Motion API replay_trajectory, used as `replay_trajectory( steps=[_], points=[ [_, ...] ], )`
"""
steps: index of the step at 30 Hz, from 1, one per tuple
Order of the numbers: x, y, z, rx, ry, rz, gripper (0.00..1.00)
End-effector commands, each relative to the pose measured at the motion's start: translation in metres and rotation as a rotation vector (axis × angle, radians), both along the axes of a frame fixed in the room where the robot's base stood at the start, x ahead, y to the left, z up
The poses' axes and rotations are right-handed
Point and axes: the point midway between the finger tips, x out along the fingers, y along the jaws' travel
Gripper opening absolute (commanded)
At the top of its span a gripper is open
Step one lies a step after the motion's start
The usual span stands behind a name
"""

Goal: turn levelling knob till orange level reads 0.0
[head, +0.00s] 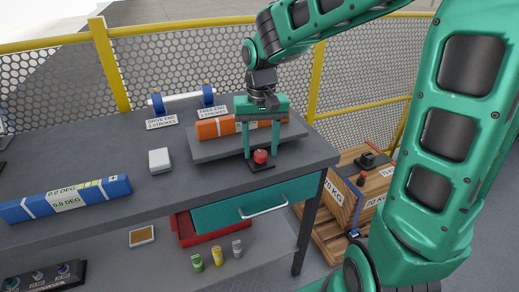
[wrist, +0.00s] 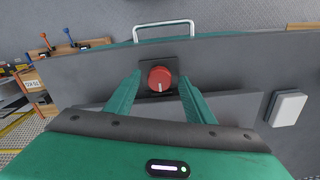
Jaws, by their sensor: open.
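The red levelling knob (head: 260,157) sits on a small dark base at the front edge of the grey plate on the workbench. In the wrist view the knob (wrist: 160,78) shows a pale mark near its lower edge. My gripper (head: 261,156) points down with its green fingers on either side of the knob, open, with gaps visible in the wrist view (wrist: 160,90). The orange level (head: 215,128) lies on the tilting plate (head: 205,150) behind the gripper, partly hidden by it. Its reading cannot be made out.
A blue level (head: 68,198) reading 0.0 DEG lies at the bench's left front. A white box (head: 159,161) sits left of the plate. A blue-ended roller (head: 183,97) stands behind. A teal drawer (head: 255,203) is under the bench; wooden crates (head: 352,190) stand right.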

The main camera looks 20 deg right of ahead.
Motion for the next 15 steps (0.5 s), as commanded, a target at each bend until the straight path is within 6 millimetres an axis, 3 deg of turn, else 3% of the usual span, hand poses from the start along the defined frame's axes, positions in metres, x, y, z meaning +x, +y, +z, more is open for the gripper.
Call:
replay_trajectory(
  steps=[13, 15],
  points=[
    [0.0, 0.0, -0.0103, 0.0, 0.0, 0.001, 0.49],
    [0.0, 0.0, -0.0102, 0.0, 0.0, 0.001, 0.32]
  ],
)
